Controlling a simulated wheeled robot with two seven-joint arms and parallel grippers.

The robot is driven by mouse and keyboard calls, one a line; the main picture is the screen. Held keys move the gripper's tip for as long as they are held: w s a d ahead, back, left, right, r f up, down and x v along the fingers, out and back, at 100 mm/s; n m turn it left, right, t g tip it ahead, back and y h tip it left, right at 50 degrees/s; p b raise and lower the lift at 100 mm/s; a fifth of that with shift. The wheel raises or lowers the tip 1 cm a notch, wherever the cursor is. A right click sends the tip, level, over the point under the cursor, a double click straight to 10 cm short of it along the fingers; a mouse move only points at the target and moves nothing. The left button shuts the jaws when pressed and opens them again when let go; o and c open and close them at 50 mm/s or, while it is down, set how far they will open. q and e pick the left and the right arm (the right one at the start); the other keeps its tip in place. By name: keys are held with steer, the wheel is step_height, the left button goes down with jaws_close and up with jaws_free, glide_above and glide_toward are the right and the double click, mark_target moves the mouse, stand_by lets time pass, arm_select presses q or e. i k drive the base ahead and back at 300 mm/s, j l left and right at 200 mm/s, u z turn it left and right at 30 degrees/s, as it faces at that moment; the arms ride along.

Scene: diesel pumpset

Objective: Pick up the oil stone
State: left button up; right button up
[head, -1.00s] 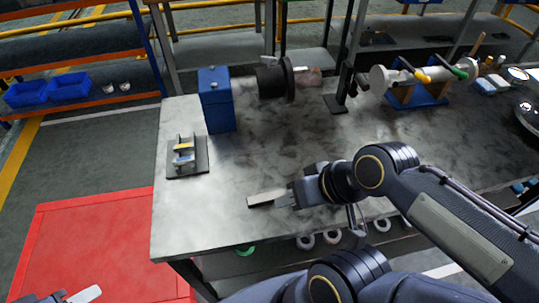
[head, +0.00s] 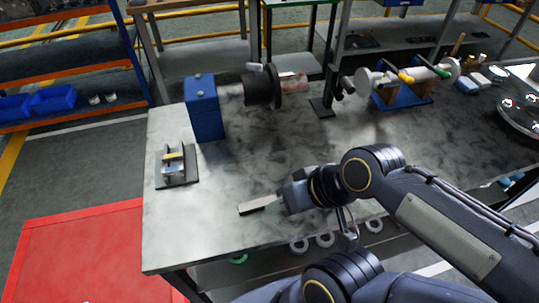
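The oil stone appears to be the flat, pale grey-beige bar (head: 257,204) near the front of the grey workbench (head: 225,235), with a dark edge along its near side. My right gripper (head: 280,197) comes in from the right, low over the bench, with its tip at the bar's right end. The fingers are small and seen from behind, so I cannot tell whether they are closed on the bar. I also cannot tell whether the bar rests on the bench or is slightly raised. My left gripper is out of view.
A small dark stand with metal pieces (head: 176,168) and a blue block (head: 204,108) with a black cylinder (head: 262,88) stand on the bench's left and back. A blue-based fixture (head: 404,98) stands at the back right. Bench around the bar is clear. Rings (head: 324,240) show below.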

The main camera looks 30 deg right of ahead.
mark_target(258, 204)
steer(key=k, duration=0.15)
steer(key=k+u, duration=0.25)
steer(key=u, duration=0.25)
steer(key=k+j+u, duration=0.15)
steer(key=u, duration=0.35)
steer(key=k+l+u, duration=0.2)
steer(key=l+u, duration=0.2)
steer(key=k+l+u, duration=0.3)
steer(key=u, duration=0.15)
steer(key=k+l+u, duration=0.4)
steer(key=k+l, duration=0.25)
steer(key=k, duration=0.1)
